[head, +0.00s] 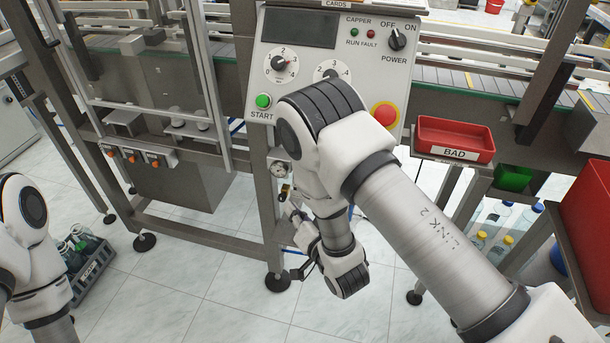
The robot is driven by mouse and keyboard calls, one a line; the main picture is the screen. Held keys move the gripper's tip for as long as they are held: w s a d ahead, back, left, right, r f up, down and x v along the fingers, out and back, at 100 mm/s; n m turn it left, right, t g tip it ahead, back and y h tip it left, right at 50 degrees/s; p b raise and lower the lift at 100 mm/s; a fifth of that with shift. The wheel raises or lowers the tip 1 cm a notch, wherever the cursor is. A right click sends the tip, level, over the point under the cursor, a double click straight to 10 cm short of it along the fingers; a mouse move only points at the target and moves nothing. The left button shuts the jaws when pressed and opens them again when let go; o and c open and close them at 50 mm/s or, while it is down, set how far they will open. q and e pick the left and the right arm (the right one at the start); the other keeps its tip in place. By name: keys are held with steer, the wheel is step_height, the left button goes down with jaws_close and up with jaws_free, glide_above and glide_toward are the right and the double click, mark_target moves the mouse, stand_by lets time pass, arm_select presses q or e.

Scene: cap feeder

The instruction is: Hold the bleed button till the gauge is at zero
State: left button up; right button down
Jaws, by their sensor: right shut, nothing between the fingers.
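A small round gauge (279,168) with a pale face is on the machine's post below the control panel. Its needle is too small to read. Just below it is a small dark and brass fitting (285,191); the bleed button is not clearly made out there. My right arm reaches down in front of the panel and bends back towards this fitting. My right gripper (293,208) is shut and empty, close below the gauge, partly hidden by my own wrist. I cannot tell whether its tips touch anything. My left gripper is out of view; only part of my left arm shows.
The control panel (345,50) has a green START button (263,101), dials, a power knob (397,39) and a red stop button (384,113). A red BAD tray (455,138) is to its right. A bottle crate (92,273) stands on the floor at left.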

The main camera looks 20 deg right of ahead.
steer(key=w+d+b, duration=0.2)
steer(key=w+d, duration=0.3)
steer(key=w, duration=0.2)
steer(key=shift+d, duration=0.15)
steer(key=shift+w, duration=0.1)
stand_by(1.4)
steer(key=shift+w+d, duration=0.25)
steer(key=shift+w, duration=0.05)
steer(key=shift+w+d+b, duration=0.2)
steer(key=shift+w+b, duration=0.1)
stand_by(0.6)
stand_by(1.9)
steer(key=shift+s+a, duration=0.45)
steer(key=shift+s, duration=0.25)
